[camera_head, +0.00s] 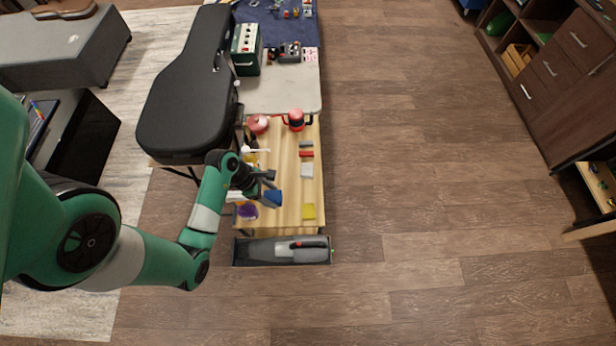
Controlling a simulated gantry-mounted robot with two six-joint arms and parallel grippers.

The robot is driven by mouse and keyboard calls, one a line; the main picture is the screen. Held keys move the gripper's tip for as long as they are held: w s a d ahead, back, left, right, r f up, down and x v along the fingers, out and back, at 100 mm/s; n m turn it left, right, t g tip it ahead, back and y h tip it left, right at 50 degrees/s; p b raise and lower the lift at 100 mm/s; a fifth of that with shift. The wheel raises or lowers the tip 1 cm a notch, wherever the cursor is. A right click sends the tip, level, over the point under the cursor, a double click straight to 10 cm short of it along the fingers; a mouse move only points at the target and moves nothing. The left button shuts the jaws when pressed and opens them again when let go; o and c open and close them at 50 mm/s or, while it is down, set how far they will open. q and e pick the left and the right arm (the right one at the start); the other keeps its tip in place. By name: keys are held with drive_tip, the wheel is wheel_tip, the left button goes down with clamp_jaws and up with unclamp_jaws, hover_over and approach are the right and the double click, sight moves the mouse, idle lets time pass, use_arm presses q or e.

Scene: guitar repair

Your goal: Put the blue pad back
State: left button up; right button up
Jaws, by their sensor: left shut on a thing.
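The blue pad (273,198) is between the fingers of my left gripper (266,187), over the left side of the wooden worktable (290,180). My left gripper is shut on it. I cannot tell how far the pad is above the tabletop. My right gripper is not in view.
On the worktable lie a yellow pad (309,211), a grey pad (307,170), a red piece (306,154) and a purple item (247,211). A red pot-like item (296,119) stands at the back.

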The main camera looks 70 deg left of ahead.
use_arm(q)
drive_tip(key=w+a+f+b, duration=0.1)
drive_tip(key=w+f+b, duration=0.1)
drive_tip(key=w+f, duration=0.1)
drive_tip(key=w+a+f+b, duration=0.1)
drive_tip(key=w+f+b, duration=0.1)
drive_tip(key=w, duration=0.3)
drive_tip(key=w+a+f+b, duration=0.1)
drive_tip(key=w+f+b, duration=0.1)
drive_tip(key=w+f, duration=0.2)
drive_tip(key=shift+w+a+f, duration=0.2)
drive_tip(key=shift+w+a, duration=0.05)
drive_tip(key=shift+w, duration=0.25)
drive_tip(key=shift+w+a+f+b, duration=0.15)
drive_tip(key=shift+f+b, duration=0.95)
drive_tip(key=shift+f, duration=0.7)
drive_tip(key=shift+f, duration=0.1)
drive_tip(key=o, duration=1.3)
